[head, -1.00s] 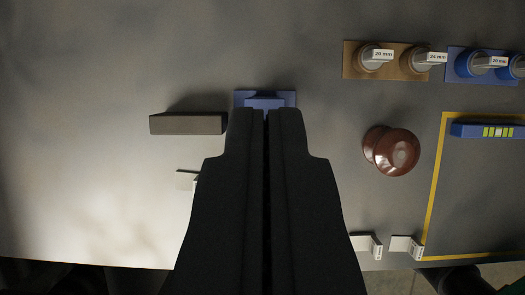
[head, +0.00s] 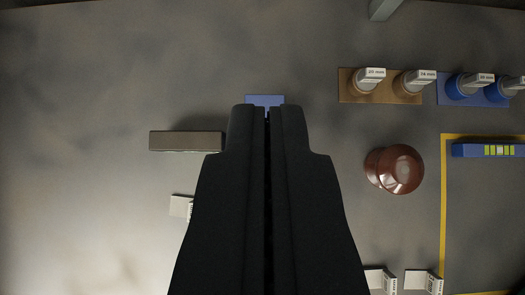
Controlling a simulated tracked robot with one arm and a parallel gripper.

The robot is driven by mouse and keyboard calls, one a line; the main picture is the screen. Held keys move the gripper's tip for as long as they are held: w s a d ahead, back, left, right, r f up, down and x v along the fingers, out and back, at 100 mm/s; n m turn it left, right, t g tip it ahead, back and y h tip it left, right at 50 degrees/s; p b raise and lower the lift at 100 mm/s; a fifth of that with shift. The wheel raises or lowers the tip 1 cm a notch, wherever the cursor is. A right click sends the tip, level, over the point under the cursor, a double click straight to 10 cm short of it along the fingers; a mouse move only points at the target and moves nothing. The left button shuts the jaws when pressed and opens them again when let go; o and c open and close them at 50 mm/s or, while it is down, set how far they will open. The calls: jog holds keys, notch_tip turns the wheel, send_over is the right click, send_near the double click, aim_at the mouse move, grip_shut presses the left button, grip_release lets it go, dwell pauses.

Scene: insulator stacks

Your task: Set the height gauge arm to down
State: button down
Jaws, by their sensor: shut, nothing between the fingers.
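My gripper (head: 268,110) is shut and empty, pointing up the picture at the middle. Its fingertips overlap a blue block (head: 264,100), so most of that block is hidden. I cannot tell how high the bar stands or whether the fingers touch the gauge.
A brown glossy insulator piece (head: 399,168) stands to the right. Brown (head: 347,88) and blue (head: 445,88) holders with labelled pegs are at the upper right. A yellow outline (head: 443,220) surrounds a blue level (head: 482,150). White labels stand low down. The upper left is clear.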

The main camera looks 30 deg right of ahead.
jog(key=v, duration=1.3)
jog(key=shift+s+r+b, duration=0.2)
jog(key=shift+b, duration=0.2)
